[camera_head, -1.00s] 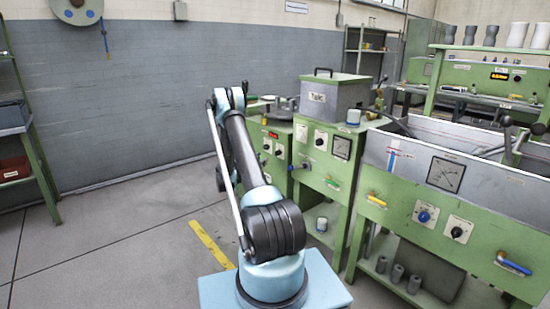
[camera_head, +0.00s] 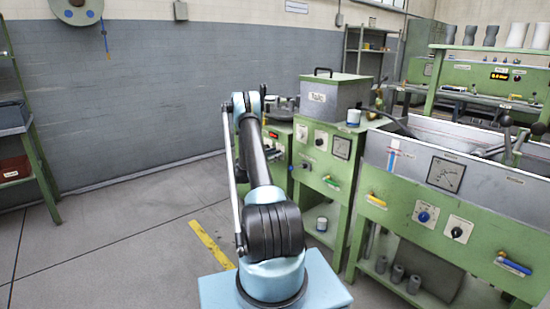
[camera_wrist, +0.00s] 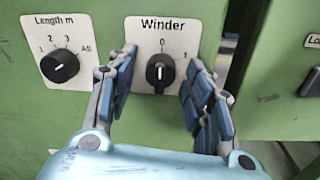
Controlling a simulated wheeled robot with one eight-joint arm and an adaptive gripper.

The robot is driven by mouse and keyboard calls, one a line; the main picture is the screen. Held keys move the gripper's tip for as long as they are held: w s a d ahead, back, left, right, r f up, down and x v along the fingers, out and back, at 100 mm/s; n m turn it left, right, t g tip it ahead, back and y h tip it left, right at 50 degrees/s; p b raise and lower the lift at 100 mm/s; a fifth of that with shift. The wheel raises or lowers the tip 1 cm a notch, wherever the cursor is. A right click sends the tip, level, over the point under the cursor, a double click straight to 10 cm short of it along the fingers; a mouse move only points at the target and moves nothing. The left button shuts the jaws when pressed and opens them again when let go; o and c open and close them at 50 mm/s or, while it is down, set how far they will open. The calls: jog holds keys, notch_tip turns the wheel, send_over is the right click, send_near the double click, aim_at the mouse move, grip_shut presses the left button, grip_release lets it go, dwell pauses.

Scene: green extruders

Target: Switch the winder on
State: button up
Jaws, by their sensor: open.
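In the wrist view the winder switch (camera_wrist: 160,73) is a black rotary knob on a white plate labelled "Winder" on a green panel. The plate is marked 0 at the top and 1 to the upper right. The knob's white mark stands about upright, towards the 0. My gripper (camera_wrist: 161,62) is open, with one blue-padded finger on each side of the knob and gaps between them. In the head view my arm reaches towards the green machine (camera_head: 278,140) with the small red display, and my gripper is hidden there.
A similar knob on the "Length m" plate (camera_wrist: 60,66) sits just left of my left finger. Another green panel (camera_wrist: 285,80) stands to the right, past a gap. In the head view a cabinet with a grey lidded box (camera_head: 335,100) stands close right of the arm.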

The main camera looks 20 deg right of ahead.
jog(key=shift+c, duration=0.4)
jog(key=c, duration=1)
jog(key=shift+m, duration=0.3)
jog(key=m, duration=1.1)
jog(key=shift+a+f+m, duration=0.1)
jog(key=shift+m, duration=0.2)
jog(key=shift+h, duration=0.3)
jog(key=o, duration=1.1)
